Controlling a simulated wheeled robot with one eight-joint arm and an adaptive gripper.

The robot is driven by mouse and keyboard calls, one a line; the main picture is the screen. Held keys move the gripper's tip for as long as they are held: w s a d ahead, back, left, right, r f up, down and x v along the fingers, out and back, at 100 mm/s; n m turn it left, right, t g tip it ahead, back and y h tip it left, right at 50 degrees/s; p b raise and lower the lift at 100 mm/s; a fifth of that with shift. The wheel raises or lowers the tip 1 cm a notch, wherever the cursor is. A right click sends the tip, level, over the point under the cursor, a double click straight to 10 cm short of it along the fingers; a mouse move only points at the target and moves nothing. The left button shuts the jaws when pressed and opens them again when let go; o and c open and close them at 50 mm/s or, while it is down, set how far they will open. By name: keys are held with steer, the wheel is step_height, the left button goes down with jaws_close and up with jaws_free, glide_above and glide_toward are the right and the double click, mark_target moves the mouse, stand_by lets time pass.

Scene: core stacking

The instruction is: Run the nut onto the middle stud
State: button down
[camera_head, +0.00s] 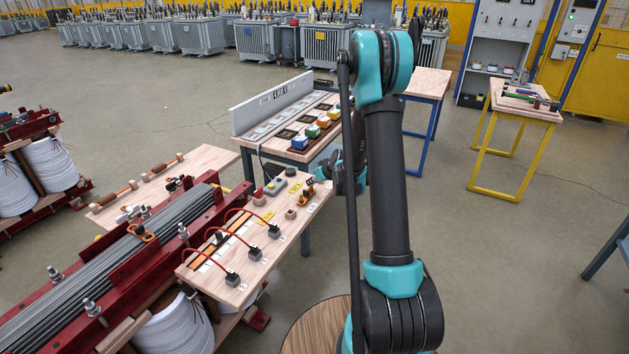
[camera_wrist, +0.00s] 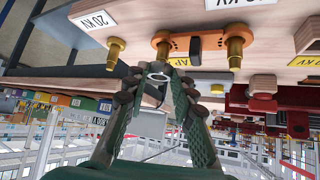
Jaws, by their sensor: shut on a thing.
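In the wrist view, which looks upside down, my gripper (camera_wrist: 157,84) has its green, dark-jointed fingers closed around a small pale ring, which looks like the nut (camera_wrist: 157,77). Three brass posts show just beyond it: one alone at left (camera_wrist: 115,48), the middle stud (camera_wrist: 162,47) and one at right (camera_wrist: 235,50). The middle and right posts pass through an orange plate (camera_wrist: 198,42). The nut appears close to the middle stud's end; whether they touch cannot be told. In the head view my arm hides most of the gripper. The orange fitting (camera_head: 308,190) is on the wooden bench.
The wooden bench (camera_head: 215,278) carries red leads with grey blocks (camera_head: 232,279) and a grey button box (camera_head: 274,186). A red-beamed core (camera_head: 120,270) stands at left. A display table with coloured blocks (camera_head: 312,131) is behind. Open floor (camera_head: 500,260) lies to the right.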

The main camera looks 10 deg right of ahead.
steer(key=shift+f, duration=1.2)
steer(key=c, duration=1.2)
jaws_free()
steer(key=v, duration=1.2)
steer(key=shift+f, duration=0.1)
steer(key=shift+c, duration=0.4)
